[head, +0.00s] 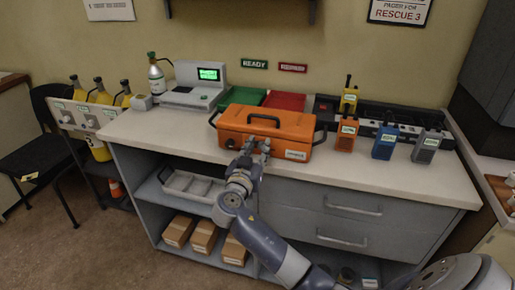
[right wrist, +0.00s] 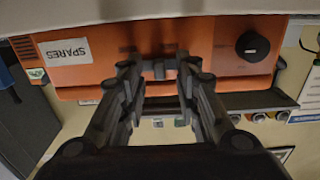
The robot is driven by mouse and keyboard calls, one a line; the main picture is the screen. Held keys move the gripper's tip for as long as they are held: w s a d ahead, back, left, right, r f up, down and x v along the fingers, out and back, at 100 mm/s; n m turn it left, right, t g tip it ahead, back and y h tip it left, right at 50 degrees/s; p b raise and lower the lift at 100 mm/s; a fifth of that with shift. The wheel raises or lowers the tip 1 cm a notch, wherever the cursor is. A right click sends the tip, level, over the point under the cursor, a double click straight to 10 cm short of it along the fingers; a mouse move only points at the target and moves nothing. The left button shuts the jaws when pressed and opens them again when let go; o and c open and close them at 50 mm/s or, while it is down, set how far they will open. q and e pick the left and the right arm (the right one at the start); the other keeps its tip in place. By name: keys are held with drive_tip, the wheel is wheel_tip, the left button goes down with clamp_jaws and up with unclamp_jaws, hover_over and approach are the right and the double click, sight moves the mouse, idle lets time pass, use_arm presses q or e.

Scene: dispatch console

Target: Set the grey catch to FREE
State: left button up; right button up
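An orange case (head: 283,124) with dark corners and a dark top handle stands on the counter. It fills the upper part of the right wrist view (right wrist: 105,66), with a white SPARES label (right wrist: 64,51) and a round dark knob (right wrist: 252,46). My right gripper (head: 257,145) is at the case's front face. In the right wrist view its fingers (right wrist: 158,62) are apart, either side of a small grey piece (right wrist: 159,70), which may be the catch. Contact cannot be told. No FREE marking is readable. My left gripper is not in view.
A grey device with a green screen (head: 196,88) stands left. Orange (head: 346,134), blue (head: 384,142) and grey (head: 427,146) radios stand right. The counter's front left (head: 150,130) is clear.

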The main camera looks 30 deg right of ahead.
clamp_jaws()
drive_tip(key=shift+s+d+f+b, duration=0.2)
drive_tip(key=shift+s+d+b, duration=0.3)
drive_tip(key=shift+s+d, duration=0.3)
drive_tip(key=shift+s+d+r, duration=0.15)
drive_tip(key=shift+s, duration=0.2)
unclamp_jaws()
drive_tip(key=v, duration=1.2)
